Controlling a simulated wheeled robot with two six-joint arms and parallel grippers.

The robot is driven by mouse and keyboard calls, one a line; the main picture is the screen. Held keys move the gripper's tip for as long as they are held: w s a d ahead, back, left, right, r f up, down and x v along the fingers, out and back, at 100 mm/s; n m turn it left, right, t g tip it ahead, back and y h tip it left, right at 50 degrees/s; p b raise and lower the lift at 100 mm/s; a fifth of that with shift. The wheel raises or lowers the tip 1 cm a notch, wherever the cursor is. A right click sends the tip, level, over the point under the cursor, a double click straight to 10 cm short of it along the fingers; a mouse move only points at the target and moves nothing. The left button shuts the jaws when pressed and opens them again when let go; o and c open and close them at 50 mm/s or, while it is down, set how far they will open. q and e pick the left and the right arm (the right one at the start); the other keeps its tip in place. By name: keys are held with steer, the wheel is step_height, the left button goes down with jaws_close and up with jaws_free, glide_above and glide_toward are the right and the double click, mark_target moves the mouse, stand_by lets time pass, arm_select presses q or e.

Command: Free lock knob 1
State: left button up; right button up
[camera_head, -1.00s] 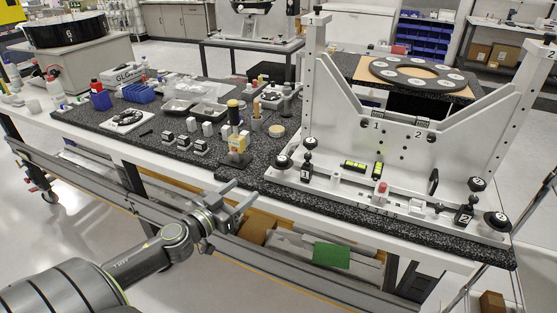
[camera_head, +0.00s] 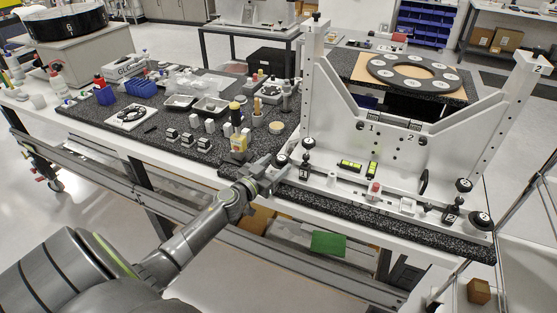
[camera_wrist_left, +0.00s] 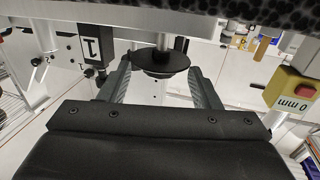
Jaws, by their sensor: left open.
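At the left end of the mirror fixture (camera_head: 340,185), a round black knob (camera_head: 281,160) stands beside an upright black post with a ball top (camera_head: 308,143) and a block marked 1 (camera_head: 304,172). My left gripper (camera_head: 270,169) is open at this round knob. In the left wrist view, a black disc-shaped knob (camera_wrist_left: 160,64) on a light shaft lies between the spread fingers of my gripper (camera_wrist_left: 162,85). I cannot tell whether they touch it. The block marked 1 (camera_wrist_left: 92,46) is just left of the fingers there. My right gripper is not in view.
A yellow gauge block with a red top (camera_wrist_left: 303,82) is near the gripper's right in the wrist view. Small blocks and trays cover the dark granite plate (camera_head: 95,118) to the left. A second knob (camera_head: 480,220) and block marked 2 (camera_head: 450,214) stand at the fixture's right end.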

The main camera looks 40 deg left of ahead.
arm_select(q)
steer(key=shift+w, duration=1.05)
steer(key=c, duration=1)
steer(key=shift+d, duration=0.1)
steer(key=shift+n+y, duration=0.3)
